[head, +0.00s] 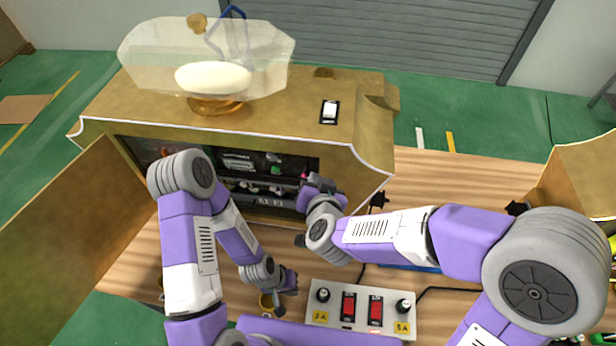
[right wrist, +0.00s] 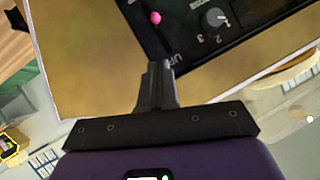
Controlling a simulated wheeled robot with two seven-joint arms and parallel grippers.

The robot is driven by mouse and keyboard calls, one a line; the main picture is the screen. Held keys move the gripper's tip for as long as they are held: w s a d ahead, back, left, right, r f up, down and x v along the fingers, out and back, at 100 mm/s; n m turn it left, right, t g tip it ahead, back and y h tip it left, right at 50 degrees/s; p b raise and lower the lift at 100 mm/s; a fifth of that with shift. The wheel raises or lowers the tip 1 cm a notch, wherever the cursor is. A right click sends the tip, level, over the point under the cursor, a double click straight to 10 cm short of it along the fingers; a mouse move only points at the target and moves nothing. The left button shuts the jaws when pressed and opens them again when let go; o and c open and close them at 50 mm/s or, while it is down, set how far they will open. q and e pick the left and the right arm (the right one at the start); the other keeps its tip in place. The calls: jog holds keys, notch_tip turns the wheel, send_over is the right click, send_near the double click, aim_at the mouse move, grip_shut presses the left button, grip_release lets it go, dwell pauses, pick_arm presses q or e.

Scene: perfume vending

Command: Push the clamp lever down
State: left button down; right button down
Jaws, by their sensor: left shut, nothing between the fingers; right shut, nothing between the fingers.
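The gold vending machine (head: 360,140) stands open at its front, with dark parts inside. A black panel (right wrist: 205,50) fills the top of the right wrist view; it carries a small pink knob (right wrist: 154,17) and a grey dial (right wrist: 213,18). I cannot tell for certain which part is the clamp lever; the pink knob may be its tip. My right gripper (head: 318,183) is shut and empty at the right side of the opening. In the right wrist view its closed fingertips (right wrist: 160,66) are by the panel's lower edge, apart from the pink knob. My left gripper (head: 280,302) is shut and empty, low in front of the machine.
A control box (head: 361,331) with red switches and black knobs sits on the wooden table (head: 440,190) at the front. A gold door panel (head: 75,230) stands open on the left. A clear cover (head: 140,50) and a white switch (head: 330,110) are on the machine's top.

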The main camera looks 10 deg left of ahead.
aim_at(306, 167)
pick_arm(q)
jog(key=shift+f, duration=0.3)
jog(key=shift+f+b, duration=0.3)
jog(key=shift+b, duration=0.15)
jog(key=shift+f, duration=0.1)
pick_arm(e)
jog(key=w+a+f, duration=0.2)
jog(key=w+f, duration=0.3)
jog(key=shift+a+f, duration=0.25)
jog(key=shift+a, duration=0.05)
